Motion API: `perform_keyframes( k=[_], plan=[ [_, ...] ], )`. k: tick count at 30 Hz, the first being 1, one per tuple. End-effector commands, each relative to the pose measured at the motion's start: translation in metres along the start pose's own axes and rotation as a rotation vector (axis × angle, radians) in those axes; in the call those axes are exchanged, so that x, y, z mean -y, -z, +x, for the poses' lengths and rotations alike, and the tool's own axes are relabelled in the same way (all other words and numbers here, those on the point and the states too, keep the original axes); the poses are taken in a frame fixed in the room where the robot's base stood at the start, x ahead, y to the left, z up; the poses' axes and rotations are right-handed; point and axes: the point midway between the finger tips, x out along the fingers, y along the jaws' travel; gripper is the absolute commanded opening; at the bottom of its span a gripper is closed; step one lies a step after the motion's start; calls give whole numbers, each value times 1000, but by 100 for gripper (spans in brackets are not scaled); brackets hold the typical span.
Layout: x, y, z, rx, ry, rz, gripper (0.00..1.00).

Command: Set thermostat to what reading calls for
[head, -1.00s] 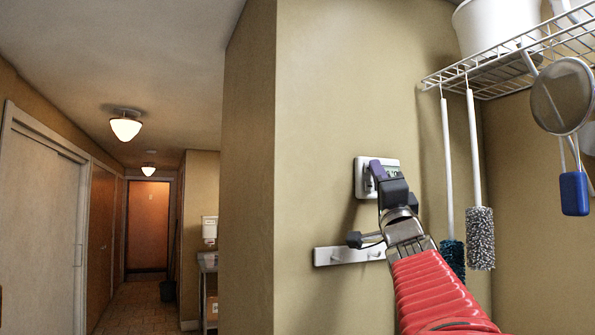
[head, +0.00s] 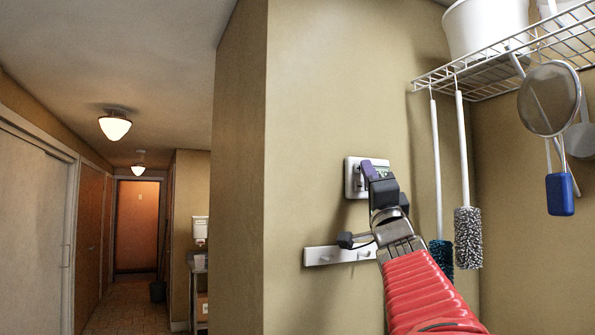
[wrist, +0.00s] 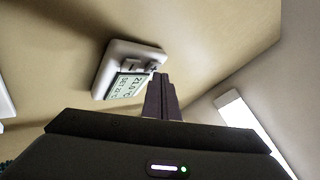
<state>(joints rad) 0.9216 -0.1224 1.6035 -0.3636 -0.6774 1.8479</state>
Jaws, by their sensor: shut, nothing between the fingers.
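A white thermostat (head: 353,178) is mounted on the tan wall, and my gripper partly covers it in the head view. In the wrist view the thermostat (wrist: 112,62) has a lit display (wrist: 128,85) that seems to read 21.0 °C, with a smaller "SET" line of about 22 °C that is hard to read. Minus and plus buttons sit beside the display. My gripper (wrist: 160,82) is shut and empty, its fingertips at the thermostat's edge near the plus button (wrist: 153,68). I cannot tell whether they touch it. My gripper also shows in the head view (head: 368,168).
A white peg rail (head: 318,255) is on the wall below the thermostat. Brushes (head: 468,235) and a strainer (head: 549,98) hang from a wire shelf (head: 500,65) to the right. A hallway opens at left.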

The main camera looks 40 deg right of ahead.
Motion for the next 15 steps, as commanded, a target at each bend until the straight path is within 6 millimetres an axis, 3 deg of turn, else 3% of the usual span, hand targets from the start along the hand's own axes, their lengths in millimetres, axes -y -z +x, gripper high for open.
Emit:
perform_keyframes(
  k=[15],
  plan=[
    [5, 4, -6, 0, 1, 0, 0]
  ],
)
